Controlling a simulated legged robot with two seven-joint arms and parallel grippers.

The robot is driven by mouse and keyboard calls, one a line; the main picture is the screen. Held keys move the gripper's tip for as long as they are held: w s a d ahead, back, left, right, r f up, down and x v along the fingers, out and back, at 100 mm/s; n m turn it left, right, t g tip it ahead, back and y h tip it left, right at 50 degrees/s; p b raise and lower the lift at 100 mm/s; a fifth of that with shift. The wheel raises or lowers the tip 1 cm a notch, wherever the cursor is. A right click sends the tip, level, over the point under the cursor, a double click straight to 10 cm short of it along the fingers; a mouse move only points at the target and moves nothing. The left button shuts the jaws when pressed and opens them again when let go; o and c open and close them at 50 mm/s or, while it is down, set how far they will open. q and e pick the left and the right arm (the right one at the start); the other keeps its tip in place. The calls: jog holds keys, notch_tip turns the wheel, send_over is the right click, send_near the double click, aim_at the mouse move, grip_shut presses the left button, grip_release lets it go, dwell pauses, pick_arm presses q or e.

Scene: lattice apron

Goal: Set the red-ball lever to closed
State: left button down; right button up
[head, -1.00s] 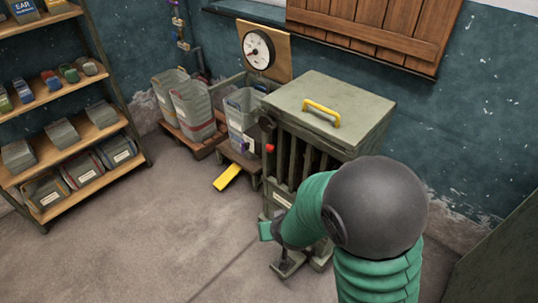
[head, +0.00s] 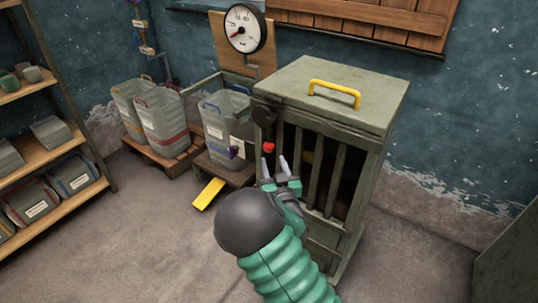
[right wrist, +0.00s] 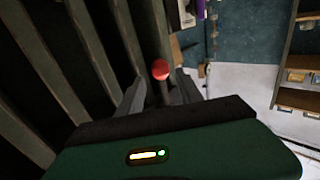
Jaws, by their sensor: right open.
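The red-ball lever (head: 268,147) hangs from a dark pivot at the upper left corner of the slatted grey-green cabinet (head: 335,95), its ball pointing down. My right gripper (head: 276,162) is open just below and in front of the ball. In the right wrist view the red ball (right wrist: 160,69) shows beyond and between the two fingers of the gripper (right wrist: 160,92). I cannot tell whether a finger touches it. My left gripper is not in view.
A yellow handle (head: 334,94) sits on the cabinet lid. A shelf (head: 48,150) is at far left. The floor between is clear.

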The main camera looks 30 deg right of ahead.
aim_at(270, 151)
jog(key=b+x, duration=0.1)
jog(key=x, duration=0.6)
jog(key=shift+s+d, duration=0.1)
jog(key=shift+c, duration=0.3)
grip_shut()
dwell(0.8)
